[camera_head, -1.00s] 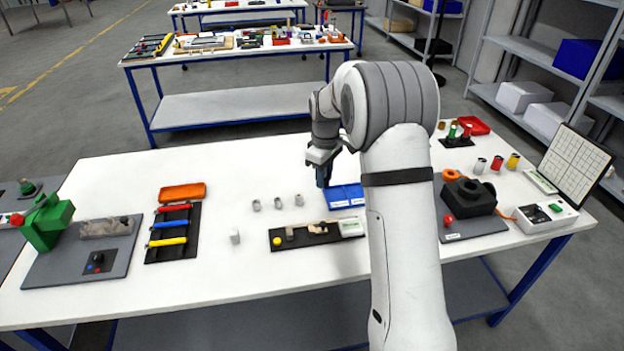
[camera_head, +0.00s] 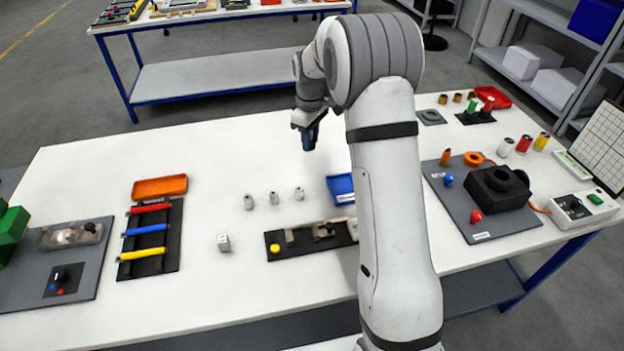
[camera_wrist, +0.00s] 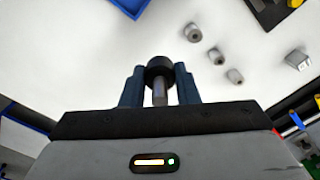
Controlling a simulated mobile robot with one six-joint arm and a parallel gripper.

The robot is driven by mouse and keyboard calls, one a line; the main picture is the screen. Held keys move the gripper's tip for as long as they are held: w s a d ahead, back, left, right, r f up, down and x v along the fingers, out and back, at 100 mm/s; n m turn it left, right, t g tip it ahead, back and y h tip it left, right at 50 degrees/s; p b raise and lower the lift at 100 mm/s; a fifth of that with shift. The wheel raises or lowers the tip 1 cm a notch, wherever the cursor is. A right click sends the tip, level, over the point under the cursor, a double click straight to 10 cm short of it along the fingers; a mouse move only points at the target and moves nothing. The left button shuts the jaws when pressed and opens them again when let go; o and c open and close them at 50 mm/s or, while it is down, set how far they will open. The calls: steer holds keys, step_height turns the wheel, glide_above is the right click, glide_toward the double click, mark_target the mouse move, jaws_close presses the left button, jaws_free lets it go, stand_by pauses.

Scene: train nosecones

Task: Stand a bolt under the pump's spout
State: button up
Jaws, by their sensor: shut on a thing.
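In the wrist view, my gripper (camera_wrist: 160,92) is shut on a bolt (camera_wrist: 160,76), with the dark round head and grey shank showing between the fingers. In the head view, my gripper (camera_head: 309,138) is above the table, behind the blue bin (camera_head: 341,187); the bolt cannot be made out there. I cannot tell for certain which device is the pump, and no spout is clearly visible. A black fixture (camera_head: 266,240) with a yellow button and grey metal parts lies in front of the bin. A black device (camera_head: 497,190) with red and blue knobs beside it stands on a grey plate at right.
Three small grey cylinders (camera_head: 274,198) stand left of the bin, with a whitish block (camera_head: 223,242) nearer. A black rack (camera_head: 150,240) holds red, blue and yellow tubes below an orange tray (camera_head: 159,188). A grey plate (camera_head: 30,290) lies far left. The back-left tabletop is clear.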

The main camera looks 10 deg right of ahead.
steer(key=b, duration=0.4)
glide_above(312, 184)
step_height(312, 184, down, 5)
step_height(312, 184, down, 10)
steer(key=shift+r+p, duration=0.15)
steer(key=shift+p, duration=0.9)
steer(key=o, duration=0.5)
steer(key=shift+f, duration=0.2)
steer(key=o, duration=0.5)
steer(key=shift+r, duration=0.1)
